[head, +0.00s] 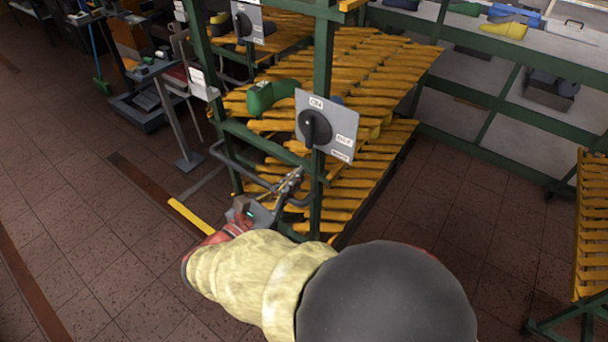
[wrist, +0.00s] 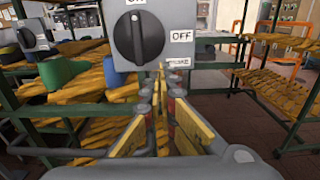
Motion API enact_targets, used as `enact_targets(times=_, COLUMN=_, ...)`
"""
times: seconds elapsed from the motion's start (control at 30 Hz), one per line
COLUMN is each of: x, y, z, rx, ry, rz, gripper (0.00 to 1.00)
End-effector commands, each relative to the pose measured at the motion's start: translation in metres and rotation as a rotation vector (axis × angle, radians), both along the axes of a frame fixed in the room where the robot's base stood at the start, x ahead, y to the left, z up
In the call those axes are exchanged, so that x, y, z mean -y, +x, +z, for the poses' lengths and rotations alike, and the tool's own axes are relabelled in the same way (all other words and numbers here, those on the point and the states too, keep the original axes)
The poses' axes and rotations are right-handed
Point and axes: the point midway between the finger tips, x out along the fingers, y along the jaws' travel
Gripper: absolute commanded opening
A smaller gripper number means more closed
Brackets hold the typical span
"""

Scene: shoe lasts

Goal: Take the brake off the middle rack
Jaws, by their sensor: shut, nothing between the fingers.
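A green-framed rack (head: 323,70) with yellow slatted shelves stands in the middle of the head view. Its post carries a grey brake plate (head: 342,143) with a black knob (head: 315,128) and ON and OFF labels. In the wrist view the knob (wrist: 139,38) fills the upper middle; its ridge stands upright, toward ON. OFF is to its right. My gripper (head: 294,180) is shut and empty, just below the plate. In the wrist view its fingers (wrist: 160,80) point forward below the knob, seemingly apart from it.
A grey push handle (head: 235,165) sticks out of the rack beside my gripper. A green shoe last (head: 270,95) lies on a shelf. Another rack with a similar switch plate (head: 247,20) stands behind to the left. A further rack (head: 592,220) is at the right.

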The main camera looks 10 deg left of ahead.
Motion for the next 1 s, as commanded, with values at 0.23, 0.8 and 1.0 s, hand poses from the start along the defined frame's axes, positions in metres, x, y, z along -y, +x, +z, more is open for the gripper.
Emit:
enact_targets(times=0.23, x=0.007, y=0.015, z=-0.001, rx=-0.003, ry=-0.003, rz=-0.003, gripper=0.00)
enact_targets(times=0.8, x=0.031, y=0.072, z=0.000, rx=-0.006, ry=-0.002, rz=-0.003, gripper=0.00)
enact_targets(times=1.0, x=0.036, y=0.086, z=0.000, rx=-0.006, ry=-0.002, rz=-0.002, gripper=0.00)
